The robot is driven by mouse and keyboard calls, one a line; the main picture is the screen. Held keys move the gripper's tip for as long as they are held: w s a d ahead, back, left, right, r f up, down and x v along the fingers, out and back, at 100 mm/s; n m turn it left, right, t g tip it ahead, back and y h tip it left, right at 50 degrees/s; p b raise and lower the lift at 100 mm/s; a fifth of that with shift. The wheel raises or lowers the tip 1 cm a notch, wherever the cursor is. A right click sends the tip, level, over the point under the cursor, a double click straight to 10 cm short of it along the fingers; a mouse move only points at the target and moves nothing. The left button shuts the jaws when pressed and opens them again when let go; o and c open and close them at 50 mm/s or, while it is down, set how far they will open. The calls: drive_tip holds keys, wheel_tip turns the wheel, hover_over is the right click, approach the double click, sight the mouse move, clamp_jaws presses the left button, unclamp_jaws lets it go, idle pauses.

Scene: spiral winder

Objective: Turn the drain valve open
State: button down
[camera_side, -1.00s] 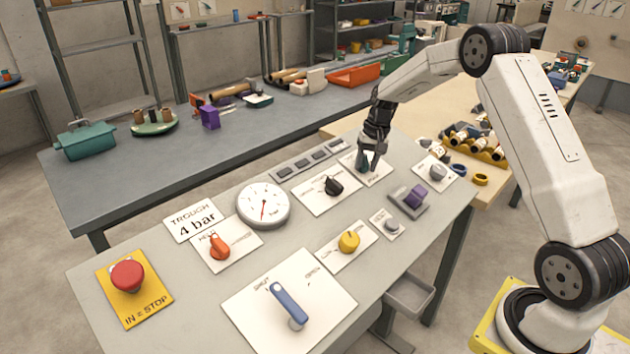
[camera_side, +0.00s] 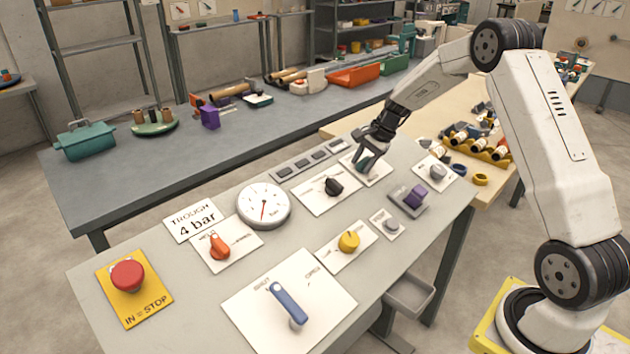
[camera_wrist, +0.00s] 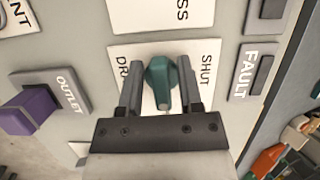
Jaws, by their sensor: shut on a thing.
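The drain valve is a teal knob (camera_wrist: 160,82) on a white plate (camera_wrist: 119,52) marked "SHUT" on the right, with "DR..." showing at the left in the wrist view. My gripper (camera_wrist: 160,88) is around the knob, one finger on each side, and is shut on it. In the side view my gripper (camera_side: 368,157) leans over the same white plate at the back right of the panel table, and only a bit of teal shows between the fingers. The knob's pointer and the rest of the plate's wording are partly hidden.
Close by are a black knob (camera_side: 333,187), a purple knob (camera_side: 416,195) marked "OUTLET" and a grey knob (camera_side: 438,172). Toward the front are a gauge (camera_side: 264,206), an orange knob (camera_side: 219,246), a yellow knob (camera_side: 349,240), a blue lever (camera_side: 289,303) and a red stop button (camera_side: 128,275).

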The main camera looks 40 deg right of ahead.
drive_tip(key=shift+r+m, duration=0.1)
drive_tip(key=shift+m, duration=0.2)
drive_tip(key=c, duration=0.6)
unclamp_jaws()
drive_tip(key=shift+o, duration=0.2)
drive_tip(key=v, duration=0.7)
drive_tip(key=shift+d+r, duration=0.2)
drive_tip(key=shift+r, duration=0.1)
drive_tip(key=shift+s+a, duration=0.1)
drive_tip(key=shift+s, duration=0.05)
